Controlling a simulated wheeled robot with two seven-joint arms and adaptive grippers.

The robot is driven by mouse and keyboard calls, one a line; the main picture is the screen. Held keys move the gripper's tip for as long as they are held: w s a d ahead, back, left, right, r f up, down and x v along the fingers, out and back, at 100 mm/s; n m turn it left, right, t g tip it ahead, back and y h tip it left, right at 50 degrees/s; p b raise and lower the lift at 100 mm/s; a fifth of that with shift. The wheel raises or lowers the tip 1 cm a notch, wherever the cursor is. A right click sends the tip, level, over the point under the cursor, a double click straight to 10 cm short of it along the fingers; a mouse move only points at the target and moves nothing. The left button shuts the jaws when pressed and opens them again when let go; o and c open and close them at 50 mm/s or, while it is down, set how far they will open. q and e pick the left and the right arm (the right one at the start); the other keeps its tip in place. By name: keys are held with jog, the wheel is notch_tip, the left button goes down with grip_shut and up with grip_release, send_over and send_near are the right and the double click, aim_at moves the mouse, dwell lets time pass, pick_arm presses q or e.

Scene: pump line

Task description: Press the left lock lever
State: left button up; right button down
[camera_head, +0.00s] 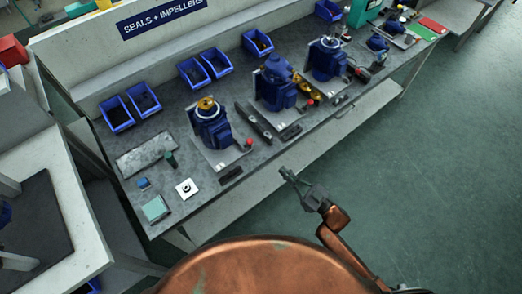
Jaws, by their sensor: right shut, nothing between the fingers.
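A lever with a red knob (249,142) stands at the right front corner of the plate under the leftmost blue pump (209,127). A second red knob (309,102) shows beside the middle blue pump (276,88). Which of them is the left lock lever is not marked; the first is farther left. My right gripper (284,173) is shut and empty. It is in front of the bench's front edge, to the right of and below the first red knob in the picture, and apart from it. My left gripper is not in view.
The grey workbench (205,205) carries a third pump (325,60), black blocks (253,122) between the pumps, and small parts at the left end. Blue bins (117,113) line the back. The green floor (440,180) at the right is clear.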

jog(key=b, duration=0.1)
send_near(248, 143)
jog(key=w+a, duration=0.1)
jog(key=w, duration=0.1)
jog(key=w+a, duration=0.1)
jog(key=w, duration=0.1)
jog(key=shift+w+a+r, duration=0.15)
jog(key=shift+a+r, duration=0.1)
jog(key=shift+a, duration=0.1)
jog(key=shift+w+a+r, duration=0.15)
jog(key=shift+w+a, duration=0.15)
